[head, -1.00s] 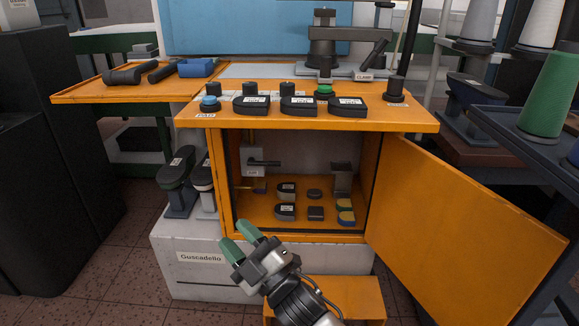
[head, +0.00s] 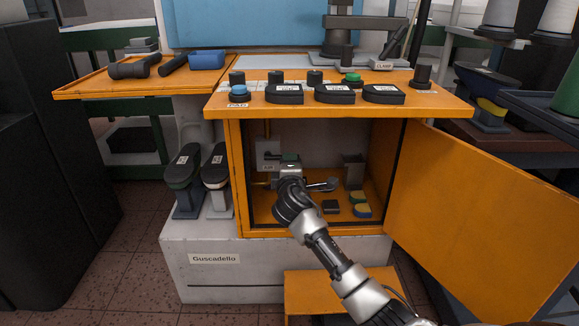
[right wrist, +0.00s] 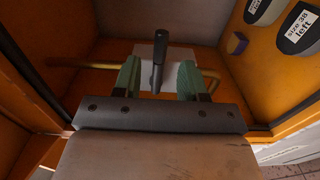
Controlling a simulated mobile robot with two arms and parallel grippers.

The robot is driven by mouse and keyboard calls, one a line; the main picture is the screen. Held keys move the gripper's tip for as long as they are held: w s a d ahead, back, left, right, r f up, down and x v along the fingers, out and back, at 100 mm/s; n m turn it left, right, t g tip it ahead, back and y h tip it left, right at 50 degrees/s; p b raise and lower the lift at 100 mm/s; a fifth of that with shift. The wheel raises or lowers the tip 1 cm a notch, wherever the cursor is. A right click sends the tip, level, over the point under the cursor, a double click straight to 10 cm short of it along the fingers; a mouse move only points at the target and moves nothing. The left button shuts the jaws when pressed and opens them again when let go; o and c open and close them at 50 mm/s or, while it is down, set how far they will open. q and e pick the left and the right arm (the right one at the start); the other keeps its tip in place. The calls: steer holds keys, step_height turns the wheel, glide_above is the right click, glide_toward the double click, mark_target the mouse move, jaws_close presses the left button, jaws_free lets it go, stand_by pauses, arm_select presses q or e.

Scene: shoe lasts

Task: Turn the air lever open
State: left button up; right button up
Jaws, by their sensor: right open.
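The air lever has a dark handle on a pale plate (head: 266,148) marked AIR, on the back wall inside the open orange cabinet (head: 232,180). My right gripper (head: 290,160) is inside the cabinet, in front of the plate, and hides most of the handle in the head view. In the right wrist view the dark lever handle (right wrist: 158,62) stands between the two green fingers of my right gripper (right wrist: 160,77). The fingers are open, with gaps visible on both sides of the handle. My left gripper is out of view.
The cabinet door (head: 470,205) stands open to the right. Small blocks, including a yellow-topped one (head: 361,209), lie on the cabinet floor to the right of my gripper. Buttons and lasts line the orange top (head: 330,110).

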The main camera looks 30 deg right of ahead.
steer(key=shift+b+x, duration=0.4)
steer(key=shift+x, duration=1.15)
steer(key=shift+c, duration=0.2)
steer(key=shift+a, duration=0.1)
jaws_close()
